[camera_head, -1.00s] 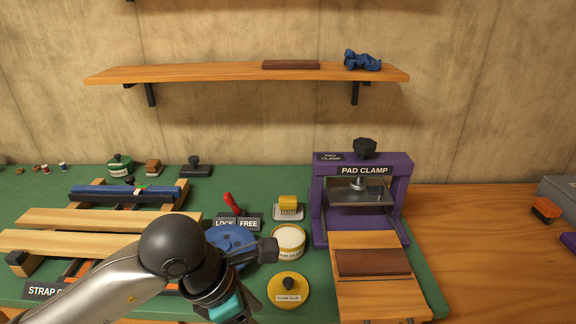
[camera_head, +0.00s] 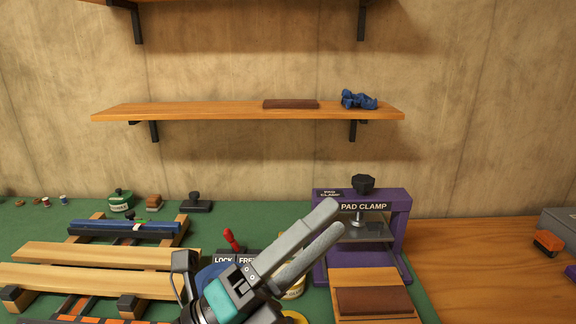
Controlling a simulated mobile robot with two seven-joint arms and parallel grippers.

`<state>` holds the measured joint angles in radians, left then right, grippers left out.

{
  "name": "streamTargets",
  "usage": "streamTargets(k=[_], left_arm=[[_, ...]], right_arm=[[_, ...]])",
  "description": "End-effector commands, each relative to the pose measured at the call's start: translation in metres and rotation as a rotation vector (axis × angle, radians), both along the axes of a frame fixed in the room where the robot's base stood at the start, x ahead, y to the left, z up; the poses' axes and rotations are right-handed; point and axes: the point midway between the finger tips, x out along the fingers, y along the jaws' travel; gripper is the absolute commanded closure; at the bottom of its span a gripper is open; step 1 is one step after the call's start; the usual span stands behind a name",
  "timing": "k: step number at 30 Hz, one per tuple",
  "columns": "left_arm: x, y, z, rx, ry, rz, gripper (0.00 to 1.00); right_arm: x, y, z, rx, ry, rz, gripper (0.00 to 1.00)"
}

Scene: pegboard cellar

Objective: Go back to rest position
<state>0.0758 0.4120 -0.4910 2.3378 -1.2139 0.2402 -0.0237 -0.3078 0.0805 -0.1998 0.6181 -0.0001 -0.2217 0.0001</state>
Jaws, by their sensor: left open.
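My left gripper (camera_head: 310,238) shows at the lower middle, with its two long grey fingers pointing up and to the right. The fingers are a little apart and nothing is seen between them. It is in front of the purple pad clamp (camera_head: 405,225) and hides most of the cream tin (camera_head: 294,293), the blue round part and the yellow lid (camera_head: 295,317). My right gripper is out of view.
A brown block (camera_head: 374,300) lies on the clamp's wooden board. Wooden planks (camera_head: 100,256) lie at the left on the green mat (camera_head: 255,212). A red lever (camera_head: 231,239) stands at the middle. A wall shelf (camera_head: 215,111) holds a brown block and blue cloth (camera_head: 358,99).

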Motion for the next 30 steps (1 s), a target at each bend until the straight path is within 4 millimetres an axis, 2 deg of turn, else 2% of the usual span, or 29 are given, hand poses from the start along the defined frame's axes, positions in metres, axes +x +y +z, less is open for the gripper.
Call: streamTargets(k=[2,4,7,11,14,17,19,21,24,27,30], left_arm=[[0.021,0.028,0.002,-0.152,0.138,0.088,0.4],[0.039,0.054,-0.004,-0.274,0.264,0.169,0.4],[0.061,0.092,-0.026,-0.435,0.454,0.287,0.4],[0.078,0.138,-0.075,-0.617,0.718,0.447,0.4],[0.078,0.167,-0.123,-0.735,0.932,0.571,0.4],[0.066,0.19,-0.177,-0.833,1.156,0.696,0.4],[0.049,0.2,-0.216,-0.888,1.318,0.782,0.4],[0.027,0.206,-0.252,-0.93,1.479,0.865,0.4],[-0.009,0.209,-0.294,-0.966,1.689,0.967,0.4],[-0.046,0.206,-0.324,-0.979,1.873,1.051,0.4],[-0.082,0.201,-0.346,-0.978,2.039,1.121,0.4]], right_arm=[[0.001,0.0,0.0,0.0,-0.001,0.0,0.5],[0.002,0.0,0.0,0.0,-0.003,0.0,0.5],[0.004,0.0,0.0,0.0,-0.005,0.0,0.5],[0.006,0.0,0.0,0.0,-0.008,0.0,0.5],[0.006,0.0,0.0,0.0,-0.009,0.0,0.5],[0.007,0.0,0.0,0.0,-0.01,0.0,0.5],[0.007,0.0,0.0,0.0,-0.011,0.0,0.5],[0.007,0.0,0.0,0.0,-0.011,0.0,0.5],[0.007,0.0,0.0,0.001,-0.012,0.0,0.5],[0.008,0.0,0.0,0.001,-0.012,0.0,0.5],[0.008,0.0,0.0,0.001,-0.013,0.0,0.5]])
